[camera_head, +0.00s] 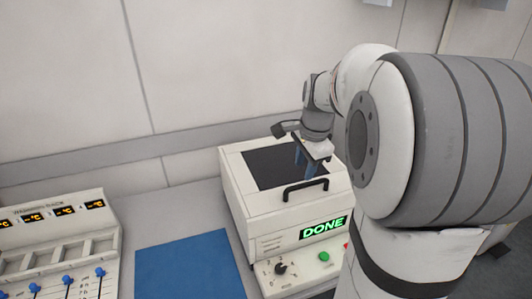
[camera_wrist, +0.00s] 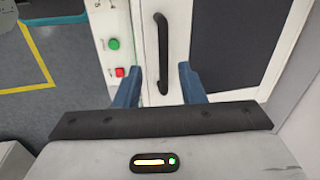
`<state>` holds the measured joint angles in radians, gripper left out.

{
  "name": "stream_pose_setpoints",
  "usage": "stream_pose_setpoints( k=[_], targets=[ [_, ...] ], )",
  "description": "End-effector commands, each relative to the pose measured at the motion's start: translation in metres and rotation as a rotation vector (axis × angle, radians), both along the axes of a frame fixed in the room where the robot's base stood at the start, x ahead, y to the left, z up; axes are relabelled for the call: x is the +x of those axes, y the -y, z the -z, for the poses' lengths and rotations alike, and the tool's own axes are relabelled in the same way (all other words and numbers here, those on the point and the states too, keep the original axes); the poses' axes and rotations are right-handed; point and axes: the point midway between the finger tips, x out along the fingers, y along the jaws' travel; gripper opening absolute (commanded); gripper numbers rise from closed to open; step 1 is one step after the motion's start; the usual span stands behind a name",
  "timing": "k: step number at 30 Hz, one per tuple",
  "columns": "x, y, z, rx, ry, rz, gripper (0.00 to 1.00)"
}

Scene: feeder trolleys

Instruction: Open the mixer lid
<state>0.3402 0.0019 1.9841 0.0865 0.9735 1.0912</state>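The mixer (camera_head: 255,222) is a white box with a dark panel (camera_head: 270,168) in its closed lid and a green "DONE" display (camera_head: 323,228). A black lid handle (camera_head: 306,188) runs along the lid's front edge. In the wrist view the handle (camera_wrist: 161,58) stands upright in the picture. My gripper (camera_head: 310,170) is above the lid, close to the handle. In the wrist view its two blue fingers (camera_wrist: 160,82) are apart, one on each side of the handle's lower end. Nothing is gripped; I cannot tell the height gap between fingertips and handle.
Green (camera_wrist: 113,44) and red (camera_wrist: 119,72) buttons and a black knob (camera_head: 281,268) are on the mixer's front. A blue mat (camera_head: 188,265) lies left of it. A warming rack (camera_head: 60,240) stands at the far left. A wall is behind.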

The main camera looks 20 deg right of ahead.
Motion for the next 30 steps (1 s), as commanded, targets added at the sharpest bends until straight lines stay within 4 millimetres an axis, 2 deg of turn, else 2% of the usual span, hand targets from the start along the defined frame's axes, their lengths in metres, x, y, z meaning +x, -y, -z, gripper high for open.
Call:
stream_pose_setpoints(
  k=[5, 12, 18, 28, 30],
  targets=[
    [0.008, 0.007, 0.01, 0.014, -0.006, 0.064, 0.36],
    [0.014, 0.006, 0.048, 0.014, -0.006, 0.062, 0.36],
    [0.019, 0.006, 0.07, 0.014, -0.004, 0.061, 0.36],
    [0.02, 0.007, 0.075, 0.012, 0.0, 0.062, 0.36],
    [0.02, 0.007, 0.075, 0.012, 0.0, 0.062, 0.32]
  ],
)
